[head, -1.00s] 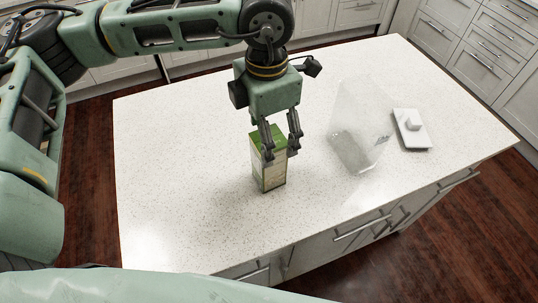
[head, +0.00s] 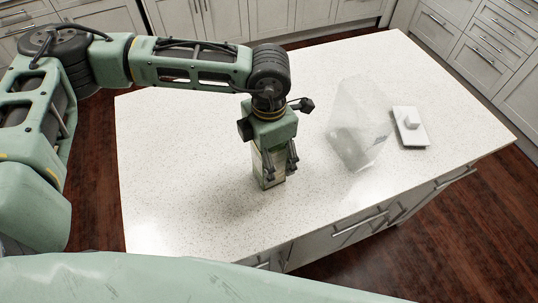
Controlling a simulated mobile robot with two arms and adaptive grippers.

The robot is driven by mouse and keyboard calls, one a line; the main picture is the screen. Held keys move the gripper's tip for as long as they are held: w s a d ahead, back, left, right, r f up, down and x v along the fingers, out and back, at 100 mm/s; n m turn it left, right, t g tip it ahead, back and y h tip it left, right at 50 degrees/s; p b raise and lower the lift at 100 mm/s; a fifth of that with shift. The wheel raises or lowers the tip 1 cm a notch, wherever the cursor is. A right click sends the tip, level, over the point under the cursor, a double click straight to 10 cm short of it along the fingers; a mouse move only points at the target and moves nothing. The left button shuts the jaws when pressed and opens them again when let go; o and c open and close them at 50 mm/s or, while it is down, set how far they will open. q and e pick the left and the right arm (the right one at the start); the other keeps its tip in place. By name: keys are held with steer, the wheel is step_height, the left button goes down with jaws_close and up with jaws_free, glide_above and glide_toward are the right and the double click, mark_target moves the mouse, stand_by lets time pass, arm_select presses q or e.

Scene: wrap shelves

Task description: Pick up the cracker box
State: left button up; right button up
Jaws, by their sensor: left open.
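The cracker box (head: 258,169), green and pale, stands upright on the white speckled countertop (head: 190,190). My left gripper (head: 280,178) points straight down over it, with its fingers low along the box's sides. The fingers are open around the box, and I cannot tell whether they touch it. The gripper's body hides the top of the box. My right gripper is not in view.
A clear, translucent container (head: 358,125) stands to the right of the box. The counter's left and front areas are free. Cabinets (head: 480,55) stand behind.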

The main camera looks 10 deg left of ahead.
arm_select(q)
steer(key=shift+r, duration=0.1)
steer(key=c, duration=1.4)
